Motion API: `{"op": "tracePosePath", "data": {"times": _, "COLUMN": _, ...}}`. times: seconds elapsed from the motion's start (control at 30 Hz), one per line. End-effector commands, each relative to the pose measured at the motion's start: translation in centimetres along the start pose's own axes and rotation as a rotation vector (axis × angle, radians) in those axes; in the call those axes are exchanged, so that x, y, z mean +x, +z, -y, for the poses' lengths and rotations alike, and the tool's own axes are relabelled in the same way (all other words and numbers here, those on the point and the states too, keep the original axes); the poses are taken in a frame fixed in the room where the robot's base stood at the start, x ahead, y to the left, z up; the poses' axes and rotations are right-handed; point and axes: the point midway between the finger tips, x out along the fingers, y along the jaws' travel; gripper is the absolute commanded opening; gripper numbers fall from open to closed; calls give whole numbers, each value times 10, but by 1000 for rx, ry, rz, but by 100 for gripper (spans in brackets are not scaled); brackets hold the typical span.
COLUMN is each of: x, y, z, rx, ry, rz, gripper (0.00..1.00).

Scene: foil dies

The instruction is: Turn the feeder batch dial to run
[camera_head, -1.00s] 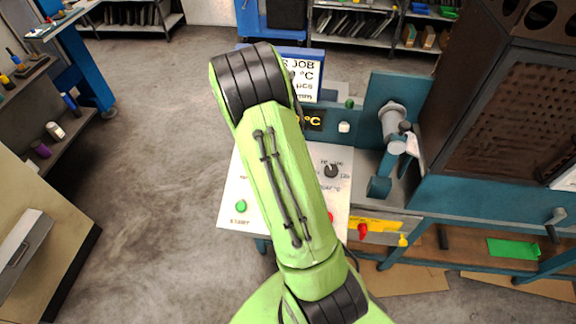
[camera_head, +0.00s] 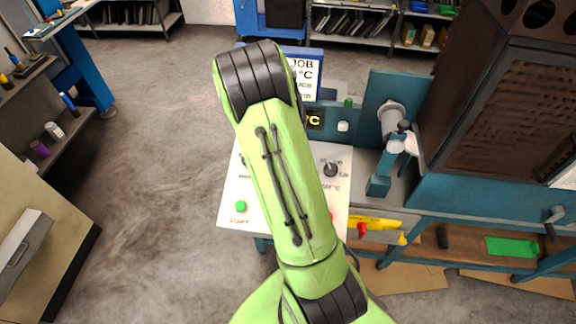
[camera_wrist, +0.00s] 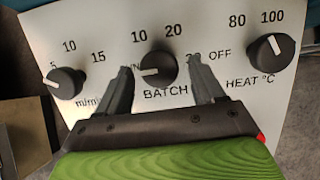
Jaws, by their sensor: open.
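The batch dial (camera_wrist: 157,69) is a round black knob on the white control panel (camera_wrist: 190,20) above the word BATCH. Its white pointer mark faces left, toward a label half hidden by my left finger. The marks 10 and 20 stand above it; another label is partly behind my right finger. My gripper (camera_wrist: 160,64) is open, one finger on each side of the dial. I see gaps on both sides; contact is not clear. In the head view my arm hides the gripper and the batch dial over the panel (camera_head: 232,190).
The m/min dial (camera_wrist: 65,83) sits left and the HEAT dial (camera_wrist: 270,53) right, the latter also in the head view (camera_head: 331,170). A green start button (camera_head: 241,206) is at the panel's front left. A job sign (camera_head: 308,78) stands behind; a teal press (camera_head: 394,145) is right.

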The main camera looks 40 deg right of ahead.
Motion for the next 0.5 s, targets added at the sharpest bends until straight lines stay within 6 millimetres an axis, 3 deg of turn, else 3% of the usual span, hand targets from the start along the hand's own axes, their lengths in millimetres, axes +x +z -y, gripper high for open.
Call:
{"op": "tracePosePath", "data": {"times": 0.17, "x": -7, "y": 1, "z": 0, "rx": 1, "ry": 1, "rz": 1, "gripper": 68}}
{"op": "tracePosePath", "data": {"times": 0.37, "x": -56, "y": 2, "z": -2, "rx": -1, "ry": 6, "rz": 5, "gripper": 68}}
{"op": "tracePosePath", "data": {"times": 0.5, "x": -56, "y": 1, "z": -4, "rx": -6, "ry": 0, "rz": 15, "gripper": 68}}
